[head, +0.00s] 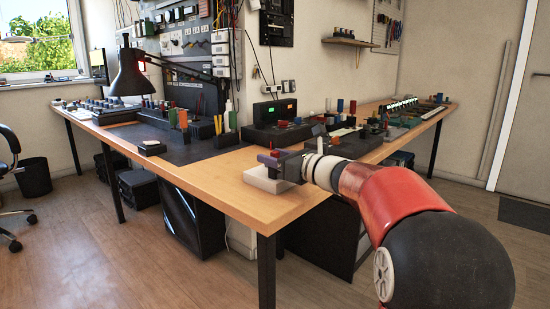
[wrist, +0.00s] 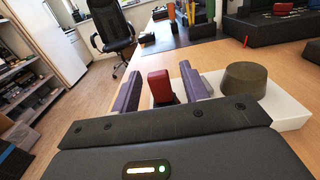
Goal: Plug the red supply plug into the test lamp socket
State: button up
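The red supply plug (wrist: 160,86) shows in the wrist view between the two purple-grey fingers of my gripper (wrist: 160,88). A narrow gap shows on each side of the plug, so the fingers look open around it and apart from it. In the head view my gripper (head: 275,160) is over the white tray (head: 268,180) near the bench's front corner, and a small bit of red shows there. The tray also shows in the wrist view (wrist: 290,112). I cannot make out which fitting is the test lamp socket.
A dark olive round block (wrist: 243,80) stands in the tray, right of the fingers. A dark unit with green and orange displays (head: 275,110) stands farther back on the bench. A black desk lamp (head: 130,75) is at left. Bare wood (head: 215,175) lies left of the tray.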

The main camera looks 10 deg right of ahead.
jog(key=v, duration=0.7)
jog(key=shift+s+d, duration=0.25)
jog(key=shift+s, duration=0.05)
